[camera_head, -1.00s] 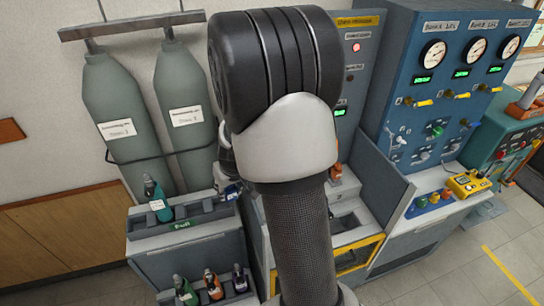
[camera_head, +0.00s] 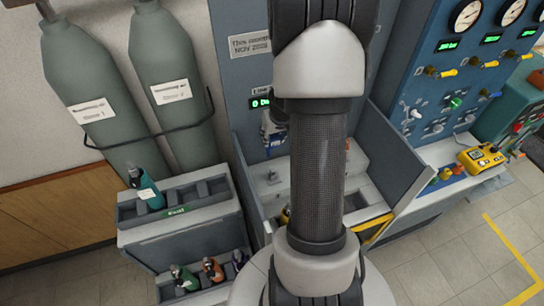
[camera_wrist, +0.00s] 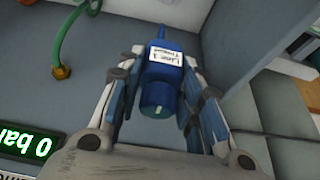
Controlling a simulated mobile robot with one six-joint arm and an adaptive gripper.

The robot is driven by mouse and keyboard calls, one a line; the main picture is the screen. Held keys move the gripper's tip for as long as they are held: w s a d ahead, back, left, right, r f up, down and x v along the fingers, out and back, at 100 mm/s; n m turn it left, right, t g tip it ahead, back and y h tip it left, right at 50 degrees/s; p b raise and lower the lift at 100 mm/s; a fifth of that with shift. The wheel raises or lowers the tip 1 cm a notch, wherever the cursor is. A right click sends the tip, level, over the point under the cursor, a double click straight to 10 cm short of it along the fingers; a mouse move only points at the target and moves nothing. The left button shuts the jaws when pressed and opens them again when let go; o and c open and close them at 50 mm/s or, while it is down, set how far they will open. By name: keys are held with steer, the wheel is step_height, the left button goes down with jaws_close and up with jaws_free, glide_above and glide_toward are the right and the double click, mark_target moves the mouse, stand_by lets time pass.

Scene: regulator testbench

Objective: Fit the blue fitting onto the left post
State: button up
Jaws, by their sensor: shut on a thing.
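The blue fitting (camera_wrist: 165,85) has a white label and a thin blue tip. My gripper (camera_wrist: 165,92) is shut on it, with a finger on each side, in the wrist view. In the head view my gripper (camera_head: 275,128) is partly hidden behind my arm, above the bench bay, with a bit of blue showing below it. A small post-like stub (camera_head: 272,176) stands on the grey bay surface at the left, below and apart from the gripper. I cannot tell surely that it is the left post. My arm hides the middle of the bay.
A rack (camera_head: 185,208) at the left holds a teal bottle-like fitting (camera_head: 149,188). Several more stand on a lower shelf (camera_head: 208,290). Bay side walls (camera_head: 398,155) flank the work area. A green hose (camera_wrist: 72,35) hangs near the gripper. A display (camera_wrist: 28,144) reads 0 bar.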

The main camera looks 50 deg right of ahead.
steer(key=b, duration=0.6)
glide_above(273, 170)
step_height(273, 170, down, 8)
steer(key=shift+w+f+b, duration=0.1)
steer(key=shift+f+b, duration=0.6)
steer(key=shift+b, duration=0.1)
steer(key=shift+f, duration=0.15)
steer(key=shift+f+b, duration=1.9)
steer(key=shift+f, duration=0.25)
steer(key=shift+r, duration=0.1)
steer(key=shift+b, duration=0.3)
steer(key=shift+f+b, duration=2)
steer(key=shift+b, duration=0.25)
steer(key=o, duration=1.3)
